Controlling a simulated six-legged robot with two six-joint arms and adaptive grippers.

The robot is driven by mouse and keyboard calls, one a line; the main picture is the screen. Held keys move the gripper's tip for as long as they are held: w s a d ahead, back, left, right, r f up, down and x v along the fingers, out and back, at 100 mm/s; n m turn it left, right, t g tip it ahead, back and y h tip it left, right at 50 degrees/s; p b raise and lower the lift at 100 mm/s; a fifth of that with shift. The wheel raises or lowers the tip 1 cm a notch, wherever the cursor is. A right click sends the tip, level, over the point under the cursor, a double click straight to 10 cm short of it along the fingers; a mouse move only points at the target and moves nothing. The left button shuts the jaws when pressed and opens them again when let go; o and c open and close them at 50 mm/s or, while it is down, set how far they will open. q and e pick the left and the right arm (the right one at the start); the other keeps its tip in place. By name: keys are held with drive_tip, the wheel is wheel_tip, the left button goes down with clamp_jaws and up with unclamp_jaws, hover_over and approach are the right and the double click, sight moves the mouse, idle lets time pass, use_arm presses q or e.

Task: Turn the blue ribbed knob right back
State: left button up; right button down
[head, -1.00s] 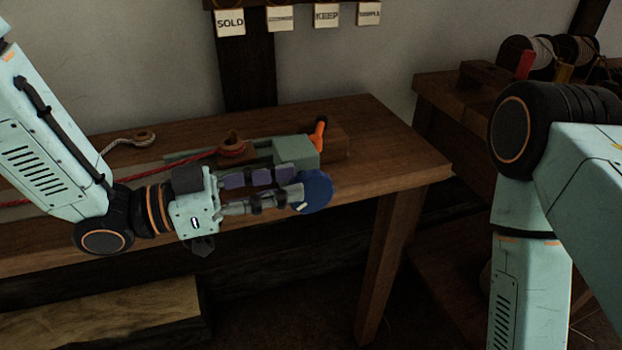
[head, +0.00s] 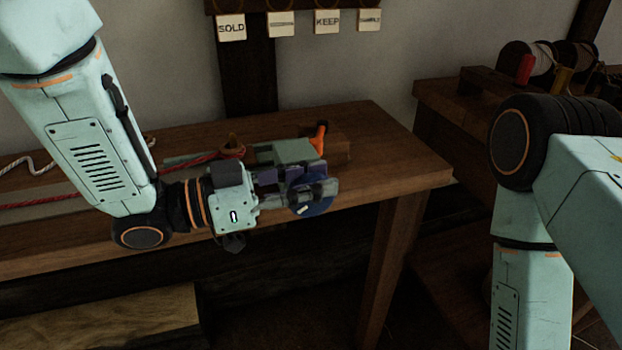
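The blue knob (head: 317,209) sits at the front of a grey-green box (head: 287,151) on the bench, with a small pale mark on its face. Its ribs are too small to make out. My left gripper (head: 320,182) comes in from the left. Its fingers overlap the knob in the picture and hide its upper part. Whether they press on it I cannot tell. My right gripper is out of view; only its arm shows at the right.
The wooden bench (head: 405,178) has free room to the right of the box. An orange lever (head: 319,137) stands on a wooden block behind the box. A red rope (head: 95,198) runs left from a wooden peg (head: 232,142). Labelled tags (head: 327,21) hang on the wall.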

use_arm(q)
clamp_jaws()
drive_tip(key=shift+a+f+h+b, duration=0.1)
drive_tip(key=shift+f+h+b, duration=0.1)
drive_tip(key=shift+h+b, duration=0.2)
drive_tip(key=shift+s+a+r+t+h+b, duration=0.15)
drive_tip(key=shift+t+h+b, duration=0.25)
drive_tip(key=shift+h, duration=0.5)
drive_tip(key=shift+o, duration=0.8)
unclamp_jaws()
drive_tip(key=shift+a, duration=0.15)
